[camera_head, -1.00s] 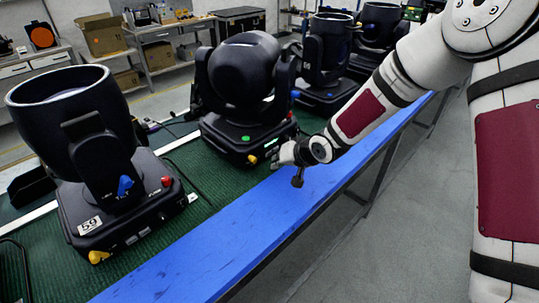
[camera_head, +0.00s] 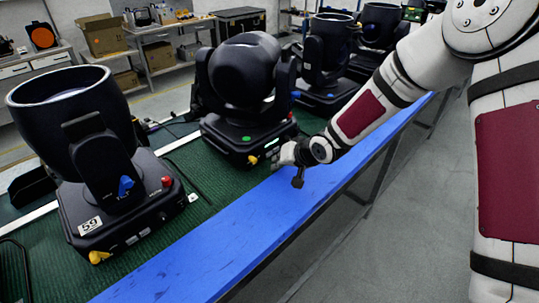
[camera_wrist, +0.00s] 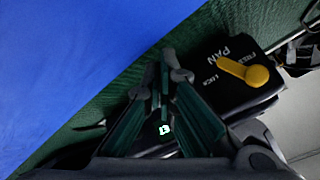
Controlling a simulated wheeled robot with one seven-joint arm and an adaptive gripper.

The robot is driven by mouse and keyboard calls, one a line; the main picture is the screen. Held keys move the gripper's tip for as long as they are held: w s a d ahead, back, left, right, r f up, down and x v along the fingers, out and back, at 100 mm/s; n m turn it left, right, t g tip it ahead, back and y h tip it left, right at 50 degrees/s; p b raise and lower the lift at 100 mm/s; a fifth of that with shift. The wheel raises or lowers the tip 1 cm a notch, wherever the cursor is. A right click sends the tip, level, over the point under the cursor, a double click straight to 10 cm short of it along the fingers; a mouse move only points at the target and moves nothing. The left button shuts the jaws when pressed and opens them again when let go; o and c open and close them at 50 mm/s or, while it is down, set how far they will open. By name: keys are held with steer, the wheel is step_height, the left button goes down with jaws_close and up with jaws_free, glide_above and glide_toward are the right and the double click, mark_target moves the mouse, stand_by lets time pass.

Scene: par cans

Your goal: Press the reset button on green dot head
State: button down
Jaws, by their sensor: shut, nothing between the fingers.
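The green dot head is a black moving-head light with a green dot (camera_head: 247,138) on its base (camera_head: 228,143), in the middle of the head view. A yellow lever (camera_head: 252,159) sits low on its base. My gripper (camera_head: 273,158) is shut and empty, close to the base's front right side; contact cannot be told. In the wrist view my gripper (camera_wrist: 168,62) points at the black base beside the yellow pan lock lever (camera_wrist: 245,72). A small bright greenish-white mark (camera_wrist: 165,130) shows between the fingers. I cannot make out the reset button, perhaps hidden by the fingers.
A second head marked 59 (camera_head: 90,225) stands at the left. More black heads (camera_head: 328,60) stand behind on the green mat (camera_head: 185,235). A blue strip (camera_head: 210,250) runs along the bench's front edge, bare below my arm. Grey floor lies to the right.

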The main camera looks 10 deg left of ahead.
steer(key=shift+w+a, duration=0.15)
steer(key=shift+w+a, duration=0.15)
steer(key=shift+a, duration=0.05)
stand_by(0.3)
steer(key=shift+w+a+b, duration=0.25)
steer(key=shift+a+b, duration=0.05)
steer(key=shift+b, duration=0.05)
stand_by(0.7)
stand_by(0.3)
steer(key=shift+s+d+p, duration=0.4)
steer(key=shift+s+d, duration=0.15)
steer(key=shift+d, duration=0.05)
steer(key=shift+d, duration=0.1)
